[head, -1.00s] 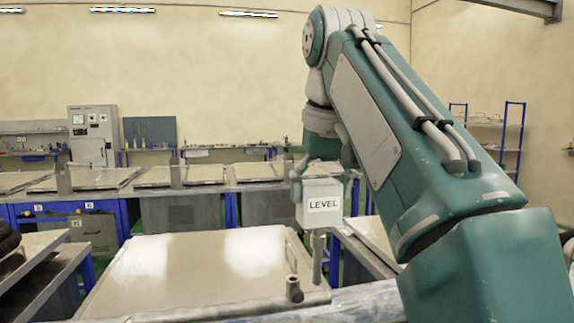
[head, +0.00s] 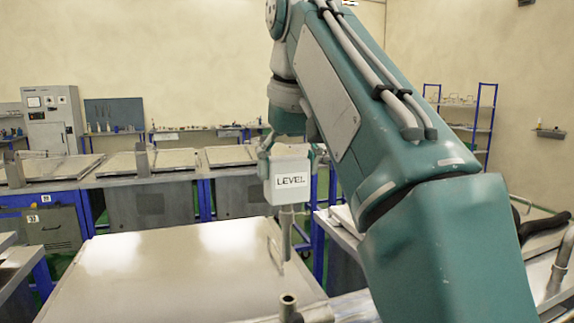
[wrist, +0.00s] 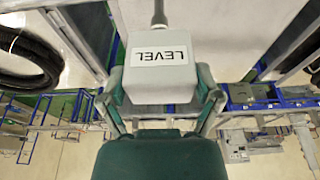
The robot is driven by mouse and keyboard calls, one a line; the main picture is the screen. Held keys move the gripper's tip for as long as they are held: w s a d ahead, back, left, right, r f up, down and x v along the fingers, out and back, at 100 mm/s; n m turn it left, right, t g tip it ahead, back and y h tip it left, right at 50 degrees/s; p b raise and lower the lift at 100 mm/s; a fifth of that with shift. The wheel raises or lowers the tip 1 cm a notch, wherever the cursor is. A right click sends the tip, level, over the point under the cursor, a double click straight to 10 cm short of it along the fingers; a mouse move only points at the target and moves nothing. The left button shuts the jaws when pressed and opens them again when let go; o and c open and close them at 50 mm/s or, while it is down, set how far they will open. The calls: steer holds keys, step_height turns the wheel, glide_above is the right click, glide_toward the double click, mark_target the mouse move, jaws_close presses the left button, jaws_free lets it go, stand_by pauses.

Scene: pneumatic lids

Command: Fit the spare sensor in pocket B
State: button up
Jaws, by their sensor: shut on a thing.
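My gripper (head: 290,158) is shut on a white box-shaped sensor (head: 291,187) labelled LEVEL. A grey probe (head: 287,228) hangs straight down from the sensor, in front of the near lid's right edge in the head view. In the wrist view the sensor (wrist: 160,70) sits between the two fingers of my gripper (wrist: 160,88), its label upside down. The probe (wrist: 159,12) runs out of the top of that view. I cannot make out a pocket marked B in either view.
A large pale lid (head: 170,275) lies in front of me, with a short pipe stub (head: 288,305) at its near edge. Benches with more lids (head: 145,160) stand behind. A blue shelf rack (head: 485,125) is at the right. A black coiled hose (wrist: 28,55) shows in the wrist view.

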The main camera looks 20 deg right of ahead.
glide_above(289, 245)
steer(key=shift+s+f, duration=0.15)
steer(key=shift+f, duration=5.15)
steer(key=o, duration=0.9)
steer(key=v, duration=0.6)
steer(key=shift+r, duration=0.4)
steer(key=shift+s+r, duration=0.15)
steer(key=s+r, duration=0.2)
steer(key=s, duration=1)
steer(key=shift+s+r, duration=0.25)
steer(key=shift+s, duration=0.1)
